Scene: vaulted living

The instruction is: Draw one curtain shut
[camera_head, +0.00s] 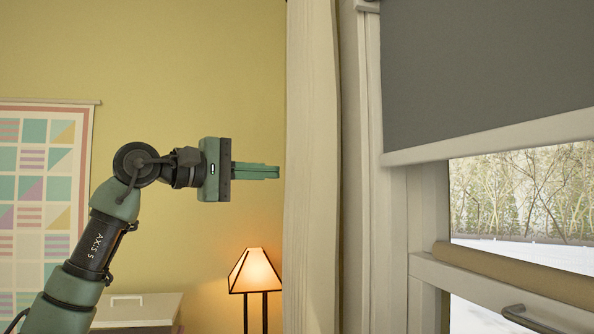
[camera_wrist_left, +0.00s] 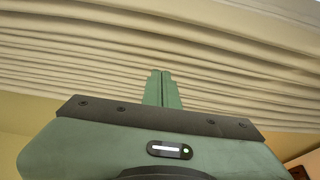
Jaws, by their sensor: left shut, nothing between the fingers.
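A cream curtain (camera_head: 312,170) hangs in long folds at the left side of the window, gathered into a narrow bundle. Its folds fill the upper part of the left wrist view (camera_wrist_left: 70,60). My left gripper (camera_head: 278,171) comes in from the left, its green fingers level and pointing at the curtain's left edge. The fingers are shut with nothing between them, and they also show in the left wrist view (camera_wrist_left: 161,75) in front of the folds. I cannot tell whether the fingertips touch the cloth. My right gripper is not in view.
A grey blind (camera_head: 480,70) covers the upper window. A tan roll (camera_head: 515,274) lies along the window's lower frame, above a metal handle (camera_head: 530,318). A lit lamp (camera_head: 254,272) stands below my gripper, beside a pale cabinet (camera_head: 138,309). A patterned poster hangs at left.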

